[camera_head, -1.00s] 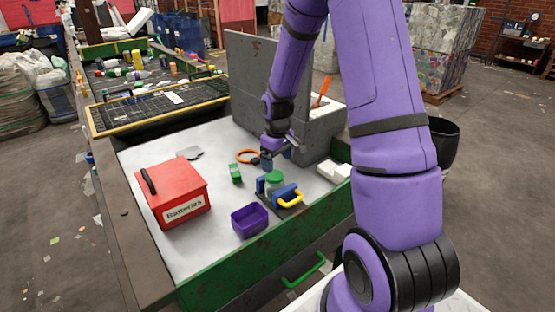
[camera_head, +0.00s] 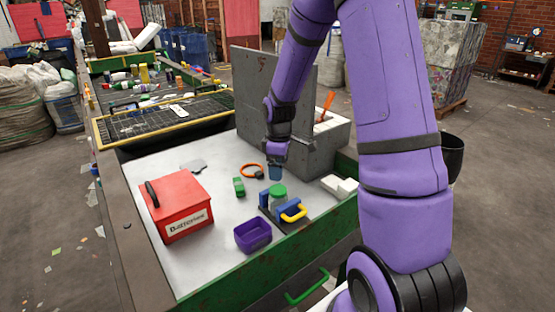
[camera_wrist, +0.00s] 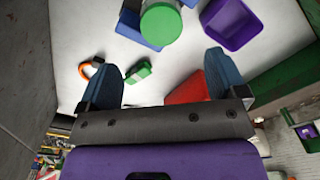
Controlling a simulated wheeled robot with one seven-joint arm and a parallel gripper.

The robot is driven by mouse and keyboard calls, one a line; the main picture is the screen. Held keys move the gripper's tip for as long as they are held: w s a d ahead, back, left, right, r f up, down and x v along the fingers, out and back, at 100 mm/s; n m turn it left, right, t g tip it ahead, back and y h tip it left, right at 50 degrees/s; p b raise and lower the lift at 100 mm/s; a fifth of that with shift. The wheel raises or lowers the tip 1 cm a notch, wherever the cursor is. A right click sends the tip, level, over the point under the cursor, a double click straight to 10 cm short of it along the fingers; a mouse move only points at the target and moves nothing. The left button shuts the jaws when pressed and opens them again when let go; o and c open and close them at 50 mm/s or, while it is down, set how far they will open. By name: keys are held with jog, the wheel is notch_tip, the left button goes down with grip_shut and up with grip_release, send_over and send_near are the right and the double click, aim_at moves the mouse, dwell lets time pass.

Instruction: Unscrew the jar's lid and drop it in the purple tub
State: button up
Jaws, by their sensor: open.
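The jar (camera_head: 278,200) stands upright between the blue jaws of a clamp (camera_head: 265,199) with a yellow handle. Its green lid (camera_head: 278,190) is on top of it; the lid also shows in the wrist view (camera_wrist: 161,24). The purple tub (camera_head: 253,235) stands in front of the clamp, near the table's front edge, and looks empty. It also shows in the wrist view (camera_wrist: 231,24). My gripper (camera_head: 275,172) is behind the jar and apart from it. In the wrist view its two blue fingers (camera_wrist: 164,75) are wide apart with nothing between them.
A red batteries box (camera_head: 175,207) stands at the left of the table. A green block (camera_head: 239,187) and an orange ring (camera_head: 252,171) lie behind the tub. A grey panel (camera_head: 255,100) stands close behind my gripper. White blocks (camera_head: 340,186) lie at the right.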

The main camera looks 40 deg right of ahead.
aim_at(277, 190)
jog(key=f+n, duration=0.4)
jog(key=f, duration=0.1)
jog(key=f+n, duration=0.3)
jog(key=shift+a+f, duration=0.1)
jog(key=shift+a, duration=0.2)
dwell(0.4)
jog(key=c, duration=1)
